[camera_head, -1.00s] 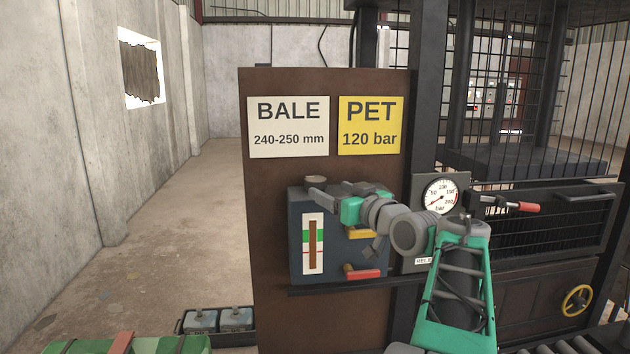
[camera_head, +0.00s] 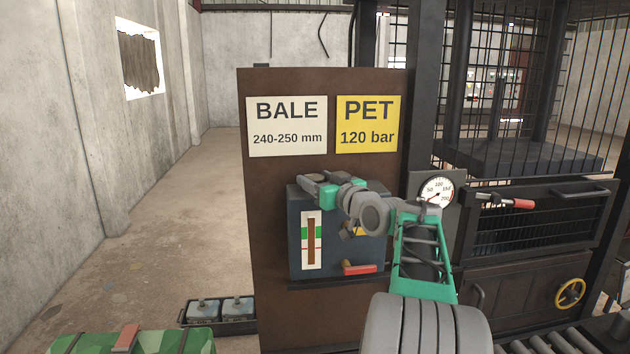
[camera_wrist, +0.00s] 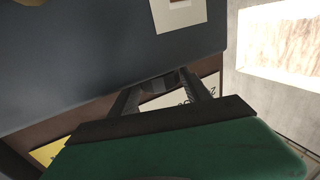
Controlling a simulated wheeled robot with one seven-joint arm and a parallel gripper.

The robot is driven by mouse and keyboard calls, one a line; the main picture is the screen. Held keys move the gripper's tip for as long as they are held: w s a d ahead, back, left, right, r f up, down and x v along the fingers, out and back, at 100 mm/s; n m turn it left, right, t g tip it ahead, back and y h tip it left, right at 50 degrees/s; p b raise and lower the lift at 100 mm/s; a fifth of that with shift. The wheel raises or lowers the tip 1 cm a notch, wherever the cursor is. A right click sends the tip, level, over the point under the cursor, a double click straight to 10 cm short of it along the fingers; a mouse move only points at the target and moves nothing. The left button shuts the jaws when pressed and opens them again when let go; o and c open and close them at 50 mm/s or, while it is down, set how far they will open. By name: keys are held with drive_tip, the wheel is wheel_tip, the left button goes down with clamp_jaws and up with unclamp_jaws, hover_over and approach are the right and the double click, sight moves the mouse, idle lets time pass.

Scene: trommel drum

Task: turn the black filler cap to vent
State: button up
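The dark filler cap (camera_wrist: 164,79) shows in the wrist view at the edge of the dark blue tank, between the tips of my two fingers. My gripper (camera_wrist: 159,84) is open around it, with one finger on each side; whether either finger touches the cap I cannot tell. In the head view my gripper (camera_head: 304,180) lies over the top of the blue tank (camera_head: 299,258) from the right and hides the cap. Any vent mark is not visible.
The tank has a sight gauge (camera_head: 311,240) and a red-handled lever (camera_head: 360,268) on its front. A brown panel (camera_head: 325,170) with the BALE and PET signs stands behind it. A pressure gauge (camera_head: 436,192) is to the right. Floor at left is open.

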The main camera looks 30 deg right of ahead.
drive_tip(key=c, duration=1)
drive_tip(key=shift+d+n+y, duration=0.2)
drive_tip(key=shift+n+y, duration=0.3)
drive_tip(key=shift+y, duration=0.3)
drive_tip(key=n+y, duration=0.1)
drive_tip(key=y+p, duration=0.1)
drive_tip(key=shift+d+r+n+y, duration=0.15)
drive_tip(key=shift+r+n+y, duration=0.1)
drive_tip(key=shift+n+y, duration=0.15)
drive_tip(key=shift+r+n+g+y+p, duration=0.1)
drive_tip(key=shift+n+g+y+p, duration=0.3)
drive_tip(key=shift+n+y+p, duration=0.35)
drive_tip(key=shift+f+y+p, duration=0.2)
drive_tip(key=shift+y+p, duration=0.15)
drive_tip(key=shift+y, duration=0.3)
drive_tip(key=o, duration=1.1)
drive_tip(key=shift+o, duration=1.4)
drive_tip(key=shift+f, duration=0.15)
